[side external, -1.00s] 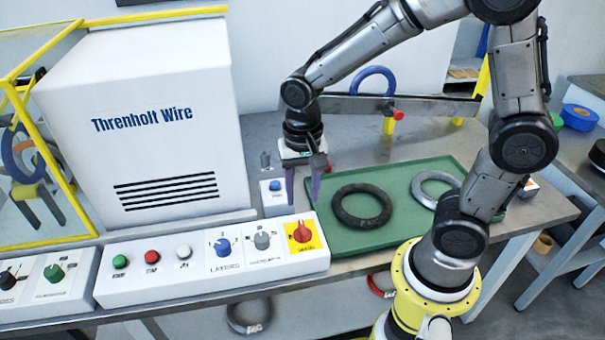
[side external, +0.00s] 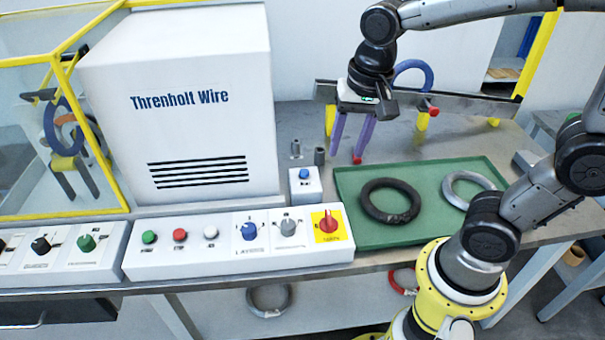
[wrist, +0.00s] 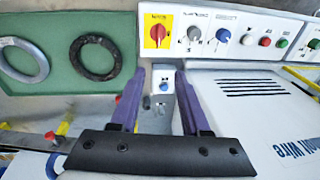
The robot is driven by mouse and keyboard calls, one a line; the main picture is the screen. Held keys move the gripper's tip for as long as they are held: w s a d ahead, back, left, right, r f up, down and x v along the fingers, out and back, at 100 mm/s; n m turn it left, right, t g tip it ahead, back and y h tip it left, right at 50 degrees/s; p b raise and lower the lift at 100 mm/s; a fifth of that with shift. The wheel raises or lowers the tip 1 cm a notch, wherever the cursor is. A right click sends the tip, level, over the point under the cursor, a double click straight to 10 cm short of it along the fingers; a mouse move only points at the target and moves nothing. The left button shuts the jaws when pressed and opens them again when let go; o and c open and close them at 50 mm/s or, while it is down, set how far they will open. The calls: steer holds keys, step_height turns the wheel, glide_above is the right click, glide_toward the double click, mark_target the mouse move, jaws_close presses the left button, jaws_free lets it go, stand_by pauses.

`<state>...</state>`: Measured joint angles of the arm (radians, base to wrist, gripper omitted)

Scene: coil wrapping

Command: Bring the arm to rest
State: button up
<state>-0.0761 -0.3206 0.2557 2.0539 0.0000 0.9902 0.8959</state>
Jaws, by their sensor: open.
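My gripper (side external: 347,150) is raised above the bench, behind the left end of the green tray. Its two purple fingers point down, apart, with nothing between them. In the wrist view the open fingers (wrist: 158,80) frame a small white box with a blue button (wrist: 163,87), which lies below. That button box (side external: 305,188) stands on the bench left of the tray. My arm reaches in from the upper right.
The green tray (side external: 345,215) holds a black coil (side external: 390,217) and a grey coil (side external: 447,190). A blue ring (side external: 430,75) hangs by a metal rail (side external: 465,103) behind. The white machine (side external: 180,130) and control panel (side external: 265,252) stand left.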

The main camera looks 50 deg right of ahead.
steer(key=s+d+r+n+t, duration=0.2)
steer(key=s+n+t, duration=0.1)
steer(key=s+n, duration=0.6)
steer(key=shift+s+t, duration=0.4)
steer(key=shift+s, duration=0.4)
stand_by(0.4)
